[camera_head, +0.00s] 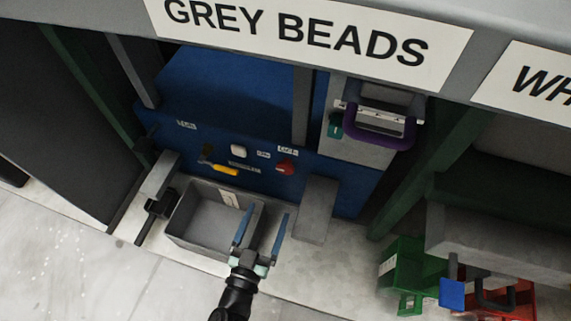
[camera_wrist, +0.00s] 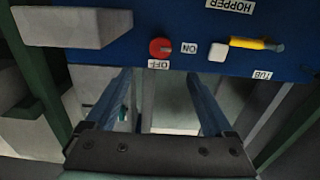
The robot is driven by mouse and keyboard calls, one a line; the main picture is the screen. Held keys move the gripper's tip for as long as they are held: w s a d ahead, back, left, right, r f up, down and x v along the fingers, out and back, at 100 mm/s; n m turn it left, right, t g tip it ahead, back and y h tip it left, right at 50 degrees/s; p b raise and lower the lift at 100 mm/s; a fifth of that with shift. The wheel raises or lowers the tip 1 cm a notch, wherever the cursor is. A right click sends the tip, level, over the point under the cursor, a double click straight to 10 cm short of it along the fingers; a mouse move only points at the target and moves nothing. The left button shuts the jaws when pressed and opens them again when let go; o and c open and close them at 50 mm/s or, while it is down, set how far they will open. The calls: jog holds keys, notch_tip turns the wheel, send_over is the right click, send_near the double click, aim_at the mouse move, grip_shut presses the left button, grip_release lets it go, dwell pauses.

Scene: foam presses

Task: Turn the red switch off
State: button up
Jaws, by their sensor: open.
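The red switch (camera_head: 285,167) is a small round knob on the blue front panel of the press, right of a white button and a yellow-handled lever. In the wrist view the red switch (camera_wrist: 160,47) shows upside down, with an "ON" label beside it and an "OFF" label at its edge. Which label it points to is hard to tell. My gripper (camera_head: 260,228) is open and empty, in front of the panel and below the switch, over the right part of the grey tub. Its two blue fingers also show in the wrist view (camera_wrist: 160,95), apart from the switch.
The grey tub (camera_head: 183,226) stands below the panel. A grey block (camera_head: 317,208) juts out right of the switch. The yellow-handled lever (camera_head: 224,169) and white button (camera_head: 238,151) are left of it. A purple handle (camera_head: 380,135) is at upper right; green and red bins (camera_head: 412,270) stand lower right.

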aim_at(284, 169)
jog(key=b+x, duration=0.5)
jog(key=x, duration=0.5)
jog(key=shift+w+d+f+b, duration=0.1)
jog(key=shift+w+f+b, duration=0.05)
jog(key=shift+w+b, duration=0.15)
jog(key=shift+w+d, duration=0.2)
jog(key=shift+w, duration=0.45)
jog(key=c, duration=1.3)
